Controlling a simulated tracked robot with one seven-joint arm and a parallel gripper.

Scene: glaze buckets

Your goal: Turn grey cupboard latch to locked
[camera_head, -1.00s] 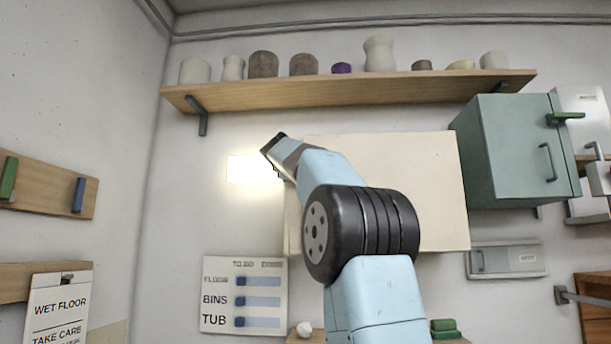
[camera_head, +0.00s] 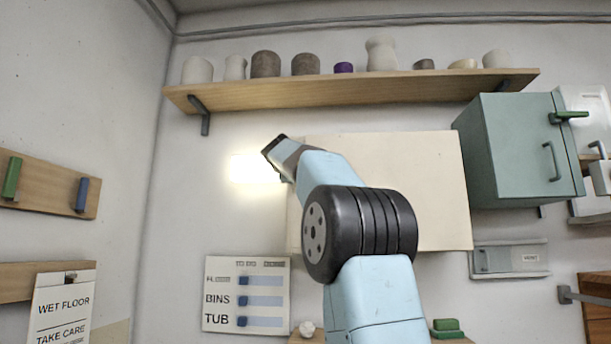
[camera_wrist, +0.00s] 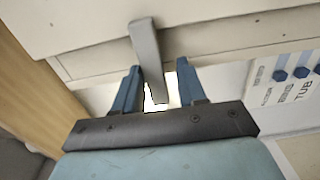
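The cream cupboard (camera_head: 405,160) hangs on the back wall behind my arm in the head view. Its pale face and lower edge (camera_wrist: 85,30) fill the top of the wrist view. The grey latch (camera_wrist: 146,45) is a flat bar on that cupboard, pointing down and slightly right in the wrist view. My gripper (camera_wrist: 157,85) is open, with its two blue fingers on either side of the latch's lower end. Bright gaps show between latch and fingers. In the head view my gripper (camera_head: 274,147) is at the cupboard's left side and the latch is hidden.
A green cupboard (camera_head: 485,150) with a green latch (camera_head: 568,116) hangs to the right. A wooden shelf (camera_head: 350,92) with several pots runs above. A to-do board (camera_head: 247,294) with sliders is below left. A grey slide panel (camera_head: 515,259) is below right.

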